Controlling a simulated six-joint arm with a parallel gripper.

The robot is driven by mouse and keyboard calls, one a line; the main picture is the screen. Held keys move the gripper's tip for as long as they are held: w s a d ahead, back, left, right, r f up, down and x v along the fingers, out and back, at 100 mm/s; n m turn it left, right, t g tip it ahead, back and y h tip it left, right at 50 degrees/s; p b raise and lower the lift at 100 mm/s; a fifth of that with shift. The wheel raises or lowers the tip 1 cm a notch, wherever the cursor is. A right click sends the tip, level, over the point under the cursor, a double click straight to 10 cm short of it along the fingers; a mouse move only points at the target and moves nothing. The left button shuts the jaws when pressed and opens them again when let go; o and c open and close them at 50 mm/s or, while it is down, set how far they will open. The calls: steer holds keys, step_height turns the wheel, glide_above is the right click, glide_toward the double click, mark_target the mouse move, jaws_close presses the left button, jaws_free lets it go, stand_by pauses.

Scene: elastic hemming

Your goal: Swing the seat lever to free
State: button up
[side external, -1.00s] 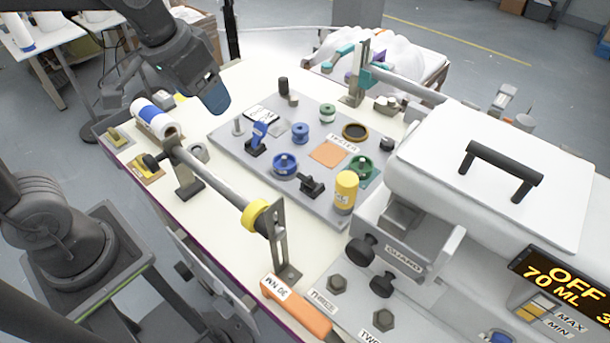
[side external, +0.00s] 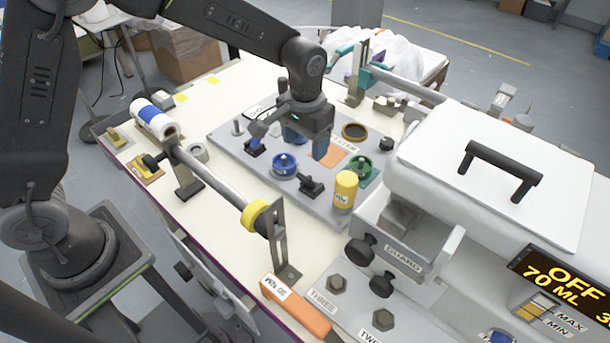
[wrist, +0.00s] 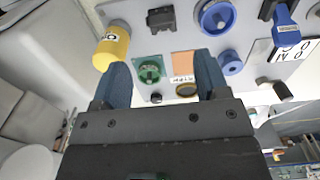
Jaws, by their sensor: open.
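No label in view reads "seat", so I cannot tell which part is the seat lever. A blue lever (side external: 256,137) stands on the grey board (side external: 228,140); it shows at the top right of the wrist view (wrist: 284,24). A small black lever-like part (side external: 312,187) sits near the board's front edge, also at the top of the wrist view (wrist: 160,18). My gripper (side external: 308,150) points down above the board's middle, right of the blue lever. In the wrist view my gripper (wrist: 163,76) is open and empty, its fingers apart. It partly hides the blue spool.
Around it stand a blue wheel (side external: 284,165), green wheel (side external: 361,168), yellow cylinder (side external: 345,190) and dark ring (side external: 354,131). A roller bar (side external: 215,183) crosses in front. The white machine (side external: 480,190) fills the right. An orange handle (side external: 300,307) lies at the front.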

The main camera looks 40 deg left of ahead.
mark_target(305, 177)
step_height(305, 177, down, 11)
steer(key=shift+r, duration=0.15)
steer(key=shift+c, duration=0.4)
jaws_close()
stand_by(0.4)
